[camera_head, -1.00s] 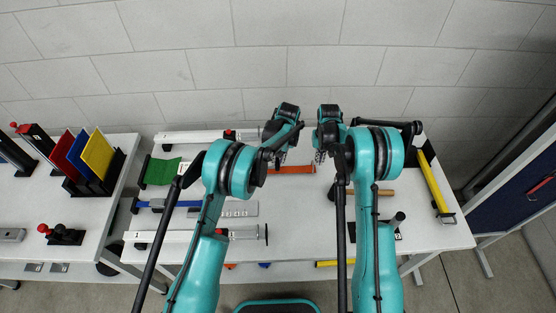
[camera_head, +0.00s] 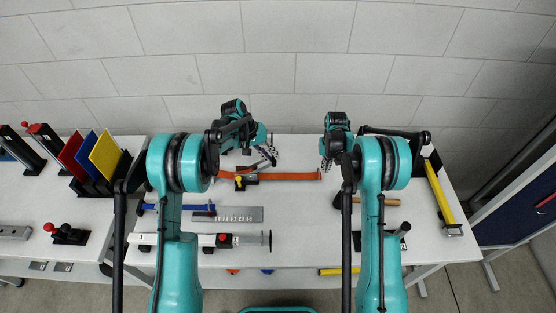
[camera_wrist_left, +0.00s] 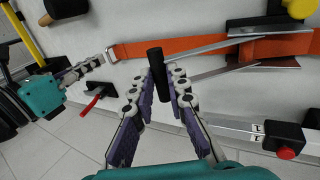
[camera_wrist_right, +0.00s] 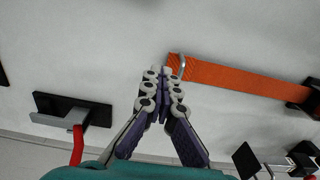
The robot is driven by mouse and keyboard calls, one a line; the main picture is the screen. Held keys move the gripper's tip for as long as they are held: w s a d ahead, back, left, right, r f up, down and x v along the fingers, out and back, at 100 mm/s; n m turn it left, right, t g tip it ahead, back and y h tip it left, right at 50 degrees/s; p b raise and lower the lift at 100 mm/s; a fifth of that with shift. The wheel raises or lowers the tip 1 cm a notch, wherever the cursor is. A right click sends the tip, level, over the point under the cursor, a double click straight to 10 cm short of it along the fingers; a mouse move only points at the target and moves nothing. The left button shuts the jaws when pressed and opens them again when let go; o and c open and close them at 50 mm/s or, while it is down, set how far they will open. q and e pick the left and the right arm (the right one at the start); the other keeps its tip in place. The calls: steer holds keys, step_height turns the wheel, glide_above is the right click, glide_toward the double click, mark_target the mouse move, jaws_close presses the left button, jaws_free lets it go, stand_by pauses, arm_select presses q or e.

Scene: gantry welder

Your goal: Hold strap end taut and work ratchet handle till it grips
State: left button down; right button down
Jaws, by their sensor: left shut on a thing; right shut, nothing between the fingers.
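The orange strap (camera_head: 290,176) lies across the table, also in the left wrist view (camera_wrist_left: 155,48). Its free end with a metal loop (camera_wrist_right: 178,68) is at the right. My left gripper (camera_head: 268,158) is shut on the ratchet's black handle grip (camera_wrist_left: 155,68). My right gripper (camera_head: 326,166) is shut and empty. Its fingertips (camera_wrist_right: 163,76) appear close beside the metal loop in the right wrist view; I cannot tell whether they touch it.
A black bracket with a red lever (camera_wrist_right: 76,115) is left of the right gripper in its wrist view. A yellow bar (camera_head: 437,187) is at the right edge. Bare table surrounds the strap end.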

arm_select(q)
steer(key=a+r+h, duration=0.1)
steer(key=a+h, duration=0.2)
steer(key=a, duration=1.1)
steer(key=shift+s+a, duration=0.15)
steer(key=shift+s, duration=0.05)
steer(key=shift+a, duration=0.15)
steer(key=c, duration=1.6)
jaws_free()
steer(key=shift+o, duration=0.6)
steer(key=shift+w+a+f+h, duration=0.15)
steer(key=shift+w+a+h, duration=0.05)
steer(key=shift+w+h, duration=0.1)
steer(key=shift+s+d+r, duration=0.1)
steer(key=shift+r, duration=0.1)
